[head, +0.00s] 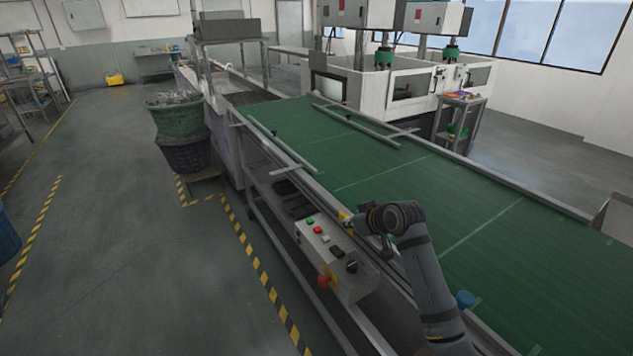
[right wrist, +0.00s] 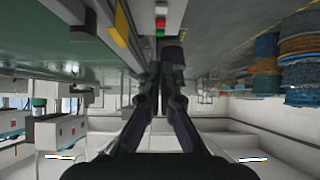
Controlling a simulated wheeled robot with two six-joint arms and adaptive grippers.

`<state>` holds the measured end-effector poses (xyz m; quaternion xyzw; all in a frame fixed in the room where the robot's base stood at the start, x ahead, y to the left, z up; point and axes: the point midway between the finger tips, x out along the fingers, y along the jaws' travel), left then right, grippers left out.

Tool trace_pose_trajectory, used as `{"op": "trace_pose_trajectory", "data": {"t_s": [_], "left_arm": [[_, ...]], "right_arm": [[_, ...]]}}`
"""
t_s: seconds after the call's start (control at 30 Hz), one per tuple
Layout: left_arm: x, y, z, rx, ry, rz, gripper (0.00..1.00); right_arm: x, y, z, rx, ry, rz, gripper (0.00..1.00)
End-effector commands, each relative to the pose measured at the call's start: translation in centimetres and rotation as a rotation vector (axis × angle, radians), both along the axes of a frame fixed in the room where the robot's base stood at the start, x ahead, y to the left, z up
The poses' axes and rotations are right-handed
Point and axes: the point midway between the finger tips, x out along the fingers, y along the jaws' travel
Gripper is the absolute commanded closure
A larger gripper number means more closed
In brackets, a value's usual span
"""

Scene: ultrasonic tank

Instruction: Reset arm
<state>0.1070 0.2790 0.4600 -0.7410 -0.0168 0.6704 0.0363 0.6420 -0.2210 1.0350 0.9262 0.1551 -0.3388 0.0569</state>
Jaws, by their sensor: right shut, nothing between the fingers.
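My right arm comes in from the lower right of the head view and reaches over the conveyor's near edge. My right gripper (head: 352,223) is beside the grey control box (head: 340,262), close to its buttons. In the right wrist view the two dark fingers of the gripper (right wrist: 160,72) are together with nothing between them. The box carries a green button (head: 309,222), a red button (head: 317,229) and a larger red knob (head: 324,282). The green and red buttons (right wrist: 160,22) also show beyond the fingertips in the wrist view. My left gripper is out of view.
A green basket (head: 178,118) sits on a darker one at left. The floor (head: 120,240) at left is mostly clear.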

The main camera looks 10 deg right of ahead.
Motion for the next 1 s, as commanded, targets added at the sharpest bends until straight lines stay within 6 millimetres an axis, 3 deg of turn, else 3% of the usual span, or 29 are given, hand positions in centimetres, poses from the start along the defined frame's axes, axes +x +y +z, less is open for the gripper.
{"op": "trace_pose_trajectory", "data": {"t_s": [0.07,0.13,0.3,0.4,0.6,0.87,1.0], "left_arm": [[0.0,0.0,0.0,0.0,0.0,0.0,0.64],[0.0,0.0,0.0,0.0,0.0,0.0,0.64],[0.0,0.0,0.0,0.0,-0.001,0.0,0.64],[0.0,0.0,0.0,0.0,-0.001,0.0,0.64],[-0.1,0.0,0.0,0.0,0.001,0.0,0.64],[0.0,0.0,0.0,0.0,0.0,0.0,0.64],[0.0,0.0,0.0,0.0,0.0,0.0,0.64]], "right_arm": [[-1.0,0.1,-1.2,-0.007,0.023,-0.005,1.0],[-3.4,0.3,-3.7,-0.023,0.071,-0.018,1.0],[-13.0,0.3,-10.4,-0.085,0.233,-0.087,1.0],[-17.7,0.0,-12.4,-0.113,0.306,-0.128,1.0],[-25.0,-0.8,-14.3,-0.156,0.414,-0.199,1.0],[-32.8,-1.8,-14.7,-0.205,0.527,-0.285,1.0],[-31.9,-2.3,-18.6,-0.208,0.545,-0.293,1.0]]}}
